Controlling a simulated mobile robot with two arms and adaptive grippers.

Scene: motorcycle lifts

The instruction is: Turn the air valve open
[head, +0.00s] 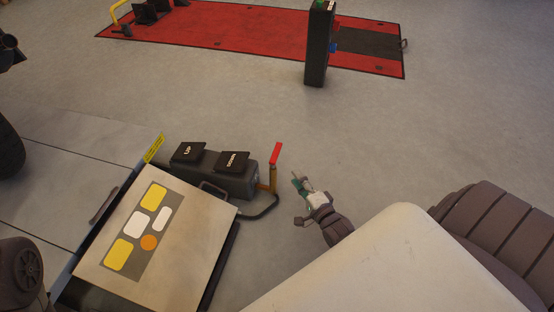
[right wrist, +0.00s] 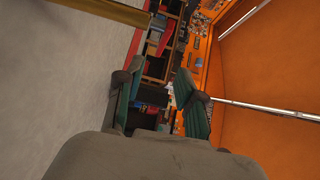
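The air valve (head: 273,178) is a yellow upright fitting with a red lever (head: 276,152) at its top, standing at the right end of the grey foot-pedal unit in the head view. The lever points up and slightly right. My right gripper (head: 300,184) is just right of the valve, apart from it in the picture. In the right wrist view its two green-padded fingers (right wrist: 158,100) are spread, with nothing between them. I cannot make out the valve for certain there. My left gripper is out of view.
The pedal unit (head: 215,176) has UP and DOWN pedals. A dark hose loops below the valve. A black post (head: 318,50) stands before a red lift (head: 230,30). Floor right of my gripper is clear.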

